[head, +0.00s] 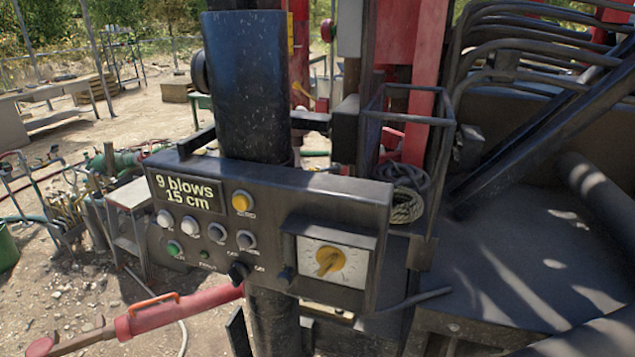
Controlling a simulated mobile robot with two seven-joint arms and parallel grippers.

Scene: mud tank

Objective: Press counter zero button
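A dark control box (330,190) is fixed on a thick black post. Its display (186,192) reads "9 blows 15 cm". A yellow button (241,202) sits right of the display, with a small label below it that I cannot read. Several pale or grey buttons, including a grey one (217,231), and a green one (174,248) sit below the display. I cannot read which is the counter zero button. A dial with a yellow knob (330,261) is at the right of the panel. Neither of my grippers shows, and nothing touches the buttons.
A red cylinder with an orange handle (152,312) juts out below the panel to the left. A wire basket with coiled rope (406,205) stands right of the box. Black hoses (520,40) and a dark deck (490,270) fill the right. Space before the panel looks clear.

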